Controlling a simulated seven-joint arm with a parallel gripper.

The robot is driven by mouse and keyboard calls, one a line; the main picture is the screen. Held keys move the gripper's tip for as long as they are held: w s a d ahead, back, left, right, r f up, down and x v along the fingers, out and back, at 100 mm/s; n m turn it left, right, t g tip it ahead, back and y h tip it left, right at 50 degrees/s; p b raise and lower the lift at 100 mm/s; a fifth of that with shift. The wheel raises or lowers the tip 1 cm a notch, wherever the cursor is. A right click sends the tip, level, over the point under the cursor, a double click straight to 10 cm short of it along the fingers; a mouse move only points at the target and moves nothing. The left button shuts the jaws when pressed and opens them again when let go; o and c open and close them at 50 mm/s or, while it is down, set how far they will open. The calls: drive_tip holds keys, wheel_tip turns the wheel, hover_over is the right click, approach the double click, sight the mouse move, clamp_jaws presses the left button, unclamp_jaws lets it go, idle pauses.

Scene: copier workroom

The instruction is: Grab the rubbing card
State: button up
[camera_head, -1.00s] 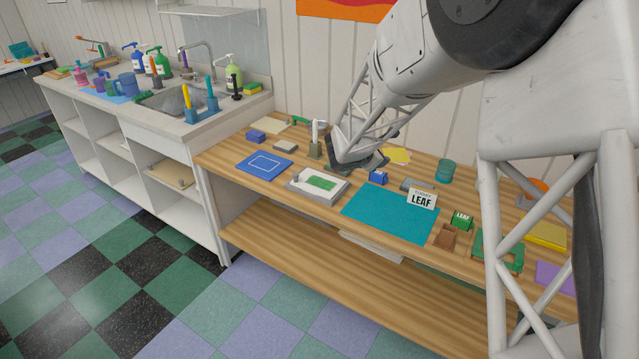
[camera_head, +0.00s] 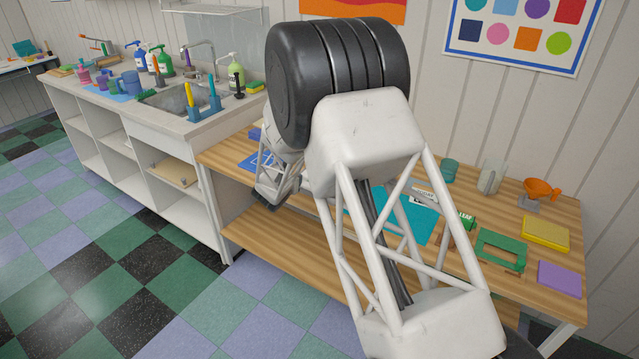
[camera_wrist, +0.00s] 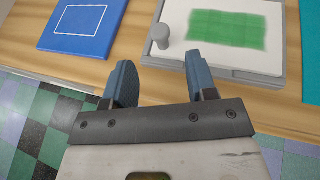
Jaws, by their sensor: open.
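In the wrist view a white card (camera_wrist: 265,62) with a green rubbed patch (camera_wrist: 228,30) lies on a grey tray (camera_wrist: 276,83). A round grey knob (camera_wrist: 160,36) stands at the tray's left side. My gripper (camera_wrist: 158,72) is open and empty, its two blue-grey fingers apart at the tray's front left corner. The right finger overlaps the tray's front edge in the picture; I cannot tell whether it touches. In the head view the card and tray are hidden behind my arm, and my gripper is low at the bench's front edge, its fingers not clear.
A blue board (camera_wrist: 83,25) with a white outline lies left of the tray. The teal mat (camera_head: 418,228), a green frame (camera_head: 500,250), a yellow block (camera_head: 545,232) and a purple block (camera_head: 560,278) lie to the right. Open floor is in front of the bench.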

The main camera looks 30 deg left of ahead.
idle(0.3)
drive_tip(key=shift+x, duration=1.3)
drive_tip(key=shift+w, duration=0.15)
drive_tip(key=shift+x, duration=2.5)
drive_tip(key=shift+r, duration=0.1)
clamp_jaws()
